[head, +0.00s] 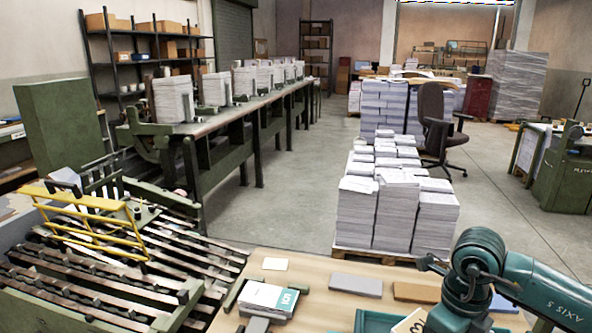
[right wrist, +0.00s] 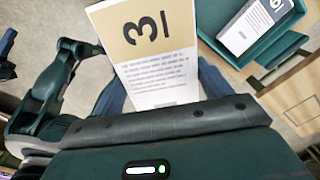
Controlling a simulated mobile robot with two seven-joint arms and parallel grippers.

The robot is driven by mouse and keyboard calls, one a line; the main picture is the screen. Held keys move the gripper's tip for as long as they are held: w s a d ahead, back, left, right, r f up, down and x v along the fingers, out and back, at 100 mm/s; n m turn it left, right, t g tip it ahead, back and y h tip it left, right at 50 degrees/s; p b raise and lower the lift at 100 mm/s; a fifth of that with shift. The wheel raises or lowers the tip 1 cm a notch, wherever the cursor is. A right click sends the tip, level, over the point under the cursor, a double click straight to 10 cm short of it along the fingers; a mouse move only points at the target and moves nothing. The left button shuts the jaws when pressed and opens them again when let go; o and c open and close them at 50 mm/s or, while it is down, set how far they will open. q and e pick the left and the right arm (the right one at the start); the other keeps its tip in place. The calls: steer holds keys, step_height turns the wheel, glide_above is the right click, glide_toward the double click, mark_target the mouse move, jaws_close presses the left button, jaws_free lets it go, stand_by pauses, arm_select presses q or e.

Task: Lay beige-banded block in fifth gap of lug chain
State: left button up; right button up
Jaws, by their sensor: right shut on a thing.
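The beige-banded block (right wrist: 160,55), marked "3" above printed lines, is held by my right gripper (right wrist: 163,92). Its blue fingers lie on both sides of the block's lower part. In the head view, a corner of the block (head: 409,321) shows at the bottom edge, beside my right arm and over the teal tray (head: 372,321). The lug chain (head: 75,285), dark slanting rails with small lugs, lies at lower left, well apart from the block. I cannot make out its separate gaps clearly. My left gripper is not recognisable in either view.
A yellow guard frame (head: 90,215) stands over the chain. Another block (right wrist: 250,28) lies in the tray.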

steer(key=n, duration=0.3)
steer(key=a+n, duration=0.1)
steer(key=n, duration=0.1)
steer(key=shift+s+r, duration=0.15)
steer(key=shift+r, duration=0.15)
steer(key=shift+s+a+r+n, duration=0.1)
steer(key=shift+a+n, duration=0.15)
steer(key=shift+n, duration=0.95)
steer(key=n, duration=0.2)
steer(key=a+n, duration=0.1)
steer(key=n, duration=0.1)
steer(key=n+p, duration=0.1)
steer(key=n, duration=0.2)
steer(key=shift+s+a+r, duration=0.15)
steer(key=shift+s+r, duration=0.15)
steer(key=shift+s, duration=0.1)
arm_select(q)
steer(key=shift+s+a+f+g+p, duration=0.1)
steer(key=shift+s+a+g+p, duration=0.2)
steer(key=shift+s+a+p, duration=0.05)
arm_select(e)
steer(key=n, duration=0.5)
steer(key=s+a+n, duration=0.1)
steer(key=n, duration=0.4)
steer(key=a+r+n, duration=0.1)
steer(key=n, duration=0.3)
steer(key=shift+s+a+n, duration=0.2)
steer(key=shift+s+n, duration=0.1)
steer(key=shift+n, duration=0.1)
